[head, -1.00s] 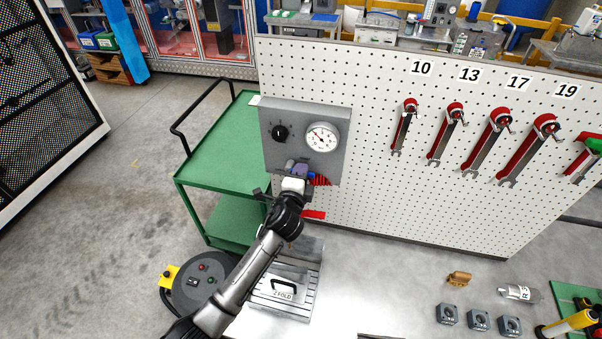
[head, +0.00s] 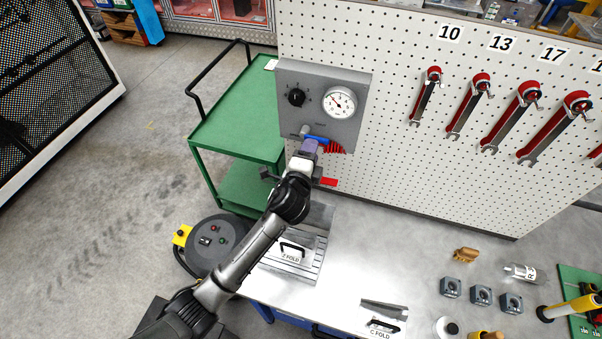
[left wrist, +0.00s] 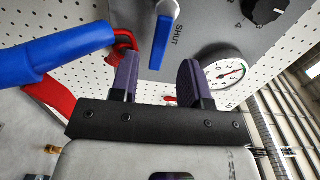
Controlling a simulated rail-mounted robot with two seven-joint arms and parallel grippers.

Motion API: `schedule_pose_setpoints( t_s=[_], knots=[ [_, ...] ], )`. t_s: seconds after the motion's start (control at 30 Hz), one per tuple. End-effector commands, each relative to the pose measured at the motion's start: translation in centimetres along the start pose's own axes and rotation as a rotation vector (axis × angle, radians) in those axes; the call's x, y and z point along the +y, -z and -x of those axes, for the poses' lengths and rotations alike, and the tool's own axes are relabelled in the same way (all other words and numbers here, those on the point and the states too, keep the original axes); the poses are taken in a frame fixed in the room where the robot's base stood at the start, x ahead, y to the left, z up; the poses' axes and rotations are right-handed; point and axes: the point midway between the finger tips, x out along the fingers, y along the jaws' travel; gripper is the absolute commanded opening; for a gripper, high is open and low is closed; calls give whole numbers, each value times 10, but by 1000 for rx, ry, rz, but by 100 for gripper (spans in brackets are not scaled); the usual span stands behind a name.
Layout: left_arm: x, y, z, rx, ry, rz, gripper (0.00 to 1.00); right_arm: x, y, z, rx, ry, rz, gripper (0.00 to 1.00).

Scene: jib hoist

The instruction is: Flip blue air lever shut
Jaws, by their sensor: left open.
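The blue air lever (head: 318,139) is on the lower part of the grey panel (head: 323,82) in the head view, below the dial. It points right from its silver pivot. In the left wrist view the lever (left wrist: 162,42) lies beside the word SHUT. My left gripper (head: 309,148) is at the lever, just below it in the head view. In the left wrist view its two dark purple fingers (left wrist: 162,75) are apart, with the lever's end between them, closer to the left finger. Whether a finger touches it I cannot tell. My right gripper is not in view.
A pressure gauge (head: 339,102) and black knob (head: 296,97) sit above the lever. A blue-handled fitting (left wrist: 65,52) with red hose is close to the left finger. Wrenches hang on the white pegboard (head: 400,150) to the right. A green cart (head: 225,125) stands left.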

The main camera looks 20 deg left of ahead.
Motion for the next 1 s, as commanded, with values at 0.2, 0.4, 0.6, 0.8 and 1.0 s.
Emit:
schedule_pose_setpoints(
  t_s=[0.2, 0.4, 0.6, 0.8, 1.0],
  knots=[
    [2, 0, 43, 0, 0, -1, 43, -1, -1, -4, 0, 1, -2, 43],
    [1, 0, 71, 0, -1, 0, 43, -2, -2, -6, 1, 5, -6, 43],
    [0, 0, 84, 0, 0, 0, 43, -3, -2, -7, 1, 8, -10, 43],
    [0, 0, 87, -1, -1, 0, 43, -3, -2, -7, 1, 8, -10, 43],
    [0, 0, 87, -1, -1, 0, 43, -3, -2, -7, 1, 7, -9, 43]
  ],
)
